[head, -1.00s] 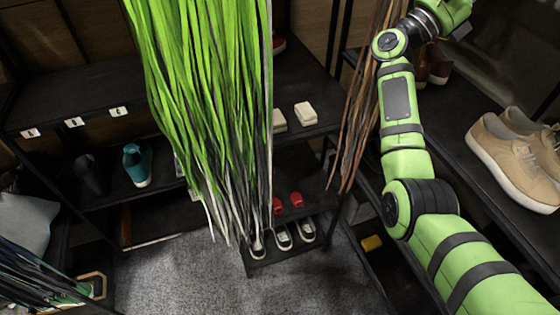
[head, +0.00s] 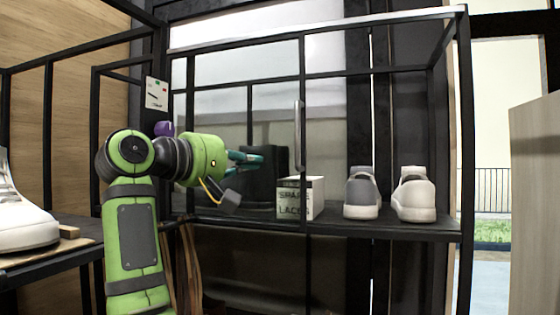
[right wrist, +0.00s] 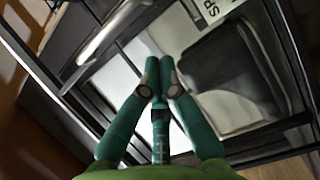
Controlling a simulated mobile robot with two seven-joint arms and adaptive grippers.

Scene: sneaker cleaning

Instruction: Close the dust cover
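The dust cover looks like a clear, black-framed panel on the front of a shelf unit, with its right upright (head: 304,100) near the middle. A vertical silver handle (head: 298,135) sits on that upright. The bay to its right looks uncovered. My right gripper (head: 262,160) has teal fingers and is just left of the handle, apart from it in the picture; its depth relative to the panel is unclear. In the right wrist view its fingertips (right wrist: 160,68) are together with nothing between them, and the handle (right wrist: 115,35) is up and left. My left gripper is out of view.
A white spare laces box (head: 298,198) stands by the upright. A pair of grey-white sneakers (head: 415,196) stands right of it. A black box-like object (head: 268,165) is behind my right gripper. A white shoe (head: 22,215) sits on the left shelf.

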